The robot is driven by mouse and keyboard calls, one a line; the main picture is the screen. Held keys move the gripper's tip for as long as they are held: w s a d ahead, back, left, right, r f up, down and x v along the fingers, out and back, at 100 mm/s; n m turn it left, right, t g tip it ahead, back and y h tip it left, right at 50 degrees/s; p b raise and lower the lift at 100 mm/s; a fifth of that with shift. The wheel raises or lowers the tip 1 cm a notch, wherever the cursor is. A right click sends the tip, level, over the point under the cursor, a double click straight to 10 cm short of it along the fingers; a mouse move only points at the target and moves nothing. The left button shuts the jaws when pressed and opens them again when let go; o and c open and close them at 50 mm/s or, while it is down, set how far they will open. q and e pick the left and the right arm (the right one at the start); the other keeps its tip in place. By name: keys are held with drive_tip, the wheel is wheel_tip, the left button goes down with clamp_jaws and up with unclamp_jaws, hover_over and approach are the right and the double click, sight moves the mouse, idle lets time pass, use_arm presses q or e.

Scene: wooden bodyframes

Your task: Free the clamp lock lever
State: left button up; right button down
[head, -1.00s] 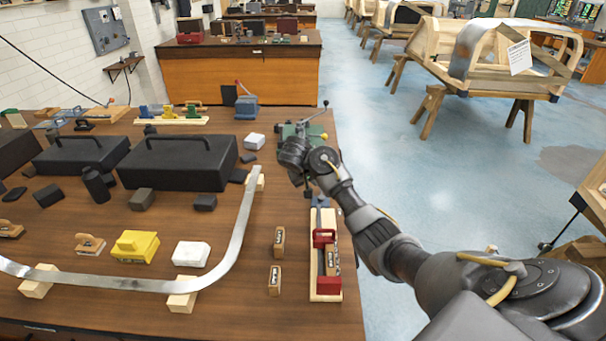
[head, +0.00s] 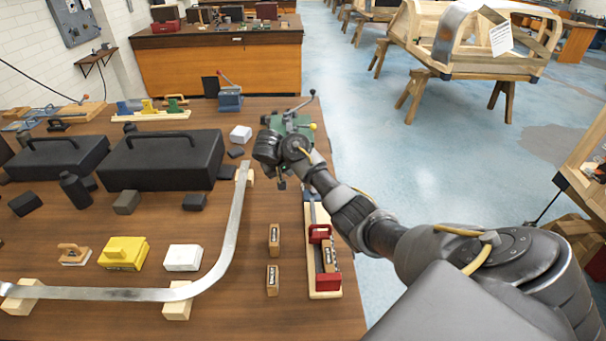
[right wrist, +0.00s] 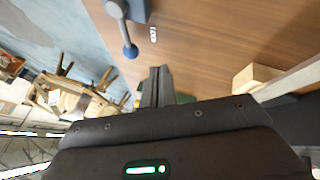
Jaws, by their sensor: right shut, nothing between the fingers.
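A green clamp (head: 290,122) stands at the far right edge of the table. A thin lever with a dark ball knob (head: 312,94) rises from it, and a yellow knob (head: 313,127) sits on its right. My right wrist hides its near part. My right gripper (right wrist: 158,85) is shut and empty, its fingers together in the right wrist view. A green surface shows just behind the fingers. A blue-grey part with a ball-ended lever (right wrist: 129,50) shows at the top of that view, apart from the fingers. My left gripper is out of view.
A bent metal strip (head: 225,240) rests on wooden blocks. Black cases (head: 160,162) and a blue vise (head: 230,99) stand left and behind. Floor lies right of the table.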

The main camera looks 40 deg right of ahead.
drive_tip(key=x, duration=0.5)
drive_tip(key=shift+d+f, duration=0.2)
drive_tip(key=shift+d, duration=0.05)
drive_tip(key=shift+s+d+p, duration=0.25)
drive_tip(key=shift+d+p, duration=0.2)
drive_tip(key=shift+d, duration=0.6)
drive_tip(key=shift+s+d+f, duration=0.1)
drive_tip(key=shift+s+d, duration=0.05)
drive_tip(key=shift+d, duration=0.2)
drive_tip(key=shift+s+d+f, duration=0.15)
drive_tip(key=shift+d, duration=0.2)
drive_tip(key=shift+w, duration=0.1)
